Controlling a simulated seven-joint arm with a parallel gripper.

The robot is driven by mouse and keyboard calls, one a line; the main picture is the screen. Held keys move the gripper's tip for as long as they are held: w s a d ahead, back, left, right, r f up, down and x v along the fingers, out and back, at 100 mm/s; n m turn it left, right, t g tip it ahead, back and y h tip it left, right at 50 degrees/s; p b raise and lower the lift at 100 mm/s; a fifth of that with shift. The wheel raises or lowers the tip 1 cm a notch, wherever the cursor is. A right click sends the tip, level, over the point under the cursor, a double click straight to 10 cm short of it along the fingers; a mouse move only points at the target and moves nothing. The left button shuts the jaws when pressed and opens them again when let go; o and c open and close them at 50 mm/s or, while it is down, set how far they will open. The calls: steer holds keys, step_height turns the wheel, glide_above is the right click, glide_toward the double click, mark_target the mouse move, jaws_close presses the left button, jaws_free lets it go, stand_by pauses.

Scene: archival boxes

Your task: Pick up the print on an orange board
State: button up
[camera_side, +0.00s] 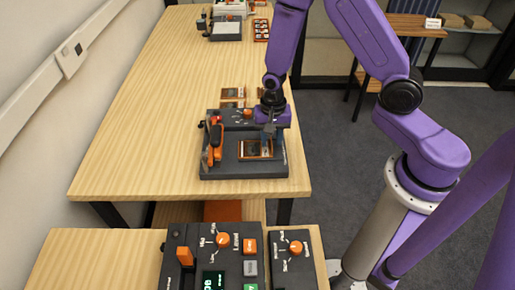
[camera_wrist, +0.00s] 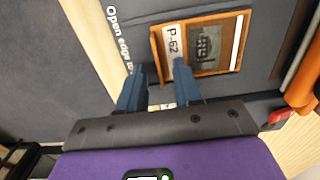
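The print on an orange board (camera_side: 250,150) lies flat on the dark grey bed of a machine (camera_side: 215,172) in the side view. In the wrist view the print (camera_wrist: 205,45) shows an orange border, a dark picture and a white label reading "P-62". My gripper (camera_side: 268,133) is just above the board's far right part in the side view. In the wrist view my gripper's two blue fingers (camera_wrist: 158,78) are apart with nothing held between them. The right fingertip overlaps the board's label edge; I cannot tell whether it touches.
An orange lever (camera_side: 216,142) stands at the bed's left side. More framed prints (camera_side: 233,97) lie behind the machine. A control panel (camera_side: 218,250) with knobs is in the foreground. The wooden table (camera_side: 150,120) is clear to the left.

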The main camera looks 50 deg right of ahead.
steer(key=shift+f, duration=0.1)
jaws_close()
stand_by(0.3)
steer(key=shift+w+r, duration=0.1)
steer(key=shift+r, duration=0.8)
steer(key=s+d+r, duration=0.1)
steer(key=s+r, duration=1)
steer(key=s, duration=0.2)
steer(key=shift+s+d, duration=0.3)
steer(key=shift+d, duration=0.05)
